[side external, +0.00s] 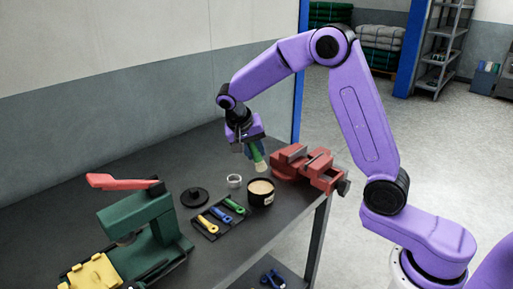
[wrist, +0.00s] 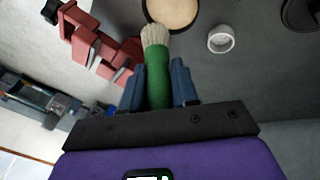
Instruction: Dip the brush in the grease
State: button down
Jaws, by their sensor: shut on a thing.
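My gripper (wrist: 157,88) is shut on the green handle of a brush (wrist: 157,72). The brush has pale bristles and also shows in the side view (side external: 258,160), tilted with the bristles down. The grease tub (side external: 261,192) is an open black pot with tan grease in it. In the side view the bristle tip is above the tub and apart from it. In the wrist view the tub (wrist: 172,12) is partly cut off at the top edge, just beyond the bristles.
A red vise (side external: 312,168) stands close right of the tub. A white ring (side external: 234,181), a black lid (side external: 195,197) and a tray of coloured tools (side external: 217,216) lie left of it. A green press with a red lever (side external: 135,222) stands at the front left. The table's back is clear.

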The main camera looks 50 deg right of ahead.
jog(key=shift+f, duration=2.75)
jog(key=shift+f, duration=0.65)
jog(key=shift+r, duration=3.55)
jog(key=shift+s+d+f+n, duration=0.1)
jog(key=shift+s+f+n, duration=0.1)
jog(key=shift+s+n, duration=0.2)
jog(key=s+f+n+t+y, duration=0.1)
jog(key=s+f+n+t, duration=0.2)
jog(key=s+n, duration=0.3)
jog(key=shift+s+a+f+n, duration=0.25)
jog(key=shift+s+a+n, duration=0.15)
jog(key=shift+s, duration=0.3)
